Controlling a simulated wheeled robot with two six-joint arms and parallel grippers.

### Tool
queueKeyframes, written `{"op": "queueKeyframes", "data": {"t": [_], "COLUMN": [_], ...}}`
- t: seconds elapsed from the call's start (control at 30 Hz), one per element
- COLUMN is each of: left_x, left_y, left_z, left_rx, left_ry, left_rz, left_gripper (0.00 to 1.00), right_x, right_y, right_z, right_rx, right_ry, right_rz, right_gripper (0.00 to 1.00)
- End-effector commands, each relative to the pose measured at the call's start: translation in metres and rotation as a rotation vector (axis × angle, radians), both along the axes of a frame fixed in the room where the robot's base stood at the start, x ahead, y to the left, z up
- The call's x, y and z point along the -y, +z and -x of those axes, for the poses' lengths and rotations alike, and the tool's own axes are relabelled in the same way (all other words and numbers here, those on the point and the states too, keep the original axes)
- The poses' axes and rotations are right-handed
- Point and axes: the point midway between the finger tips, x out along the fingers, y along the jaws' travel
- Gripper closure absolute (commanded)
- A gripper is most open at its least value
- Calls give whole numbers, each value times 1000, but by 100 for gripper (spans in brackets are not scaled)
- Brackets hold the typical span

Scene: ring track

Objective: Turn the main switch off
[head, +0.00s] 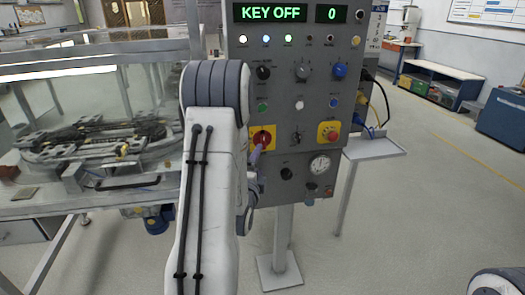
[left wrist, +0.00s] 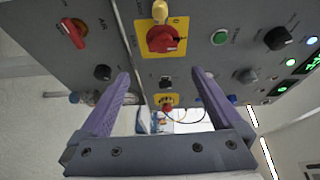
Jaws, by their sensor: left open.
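The main switch (head: 262,138) is a red rotary knob on a yellow plate, on the grey control panel (head: 300,90). It also shows in the left wrist view (left wrist: 162,39), beyond the fingertips, with a yellow piece (left wrist: 160,11) beside it. My left gripper (head: 256,156) is mostly hidden behind my arm in the head view, with a purple finger by the yellow plate. In the left wrist view my left gripper (left wrist: 161,73) is open and empty, its fingers spread and apart from the knob. The panel display (head: 270,13) reads "KEY OFF".
A red emergency button (head: 329,131) on yellow sits right of the switch. Another red switch (left wrist: 74,31) shows in the left wrist view. A ring track (head: 95,140) stands left.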

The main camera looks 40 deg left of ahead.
Motion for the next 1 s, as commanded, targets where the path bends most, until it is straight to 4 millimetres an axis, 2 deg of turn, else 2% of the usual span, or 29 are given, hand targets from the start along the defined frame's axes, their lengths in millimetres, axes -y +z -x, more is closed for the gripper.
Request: {"op": "queueKeyframes", "data": {"t": [0.13,0.33,0.37,0.4,0.43,0.7,1.0], "left_x": [-10,-19,-21,-26,-28,-48,-55], "left_y": [-1,-3,-1,5,4,3,2], "left_z": [1,-18,-22,-30,-36,-76,-88], "left_rx": [17,22,20,16,15,14,14], "left_ry": [18,16,17,17,17,16,17], "left_rz": [-39,-41,-40,-37,-36,-34,-34], "left_gripper": [0,0,0,0,0,0,0], "right_x": [0,0,0,0,0,0,0], "right_y": [-9,-35,-35,-25,-22,-14,-13], "right_z": [0,0,0,0,0,0,0], "right_rx": [0,0,0,-1,0,1,0], "right_ry": [0,0,0,0,0,0,0], "right_rz": [0,0,0,1,0,-1,0], "right_gripper": [50,50,50,50,50,50,50]}}
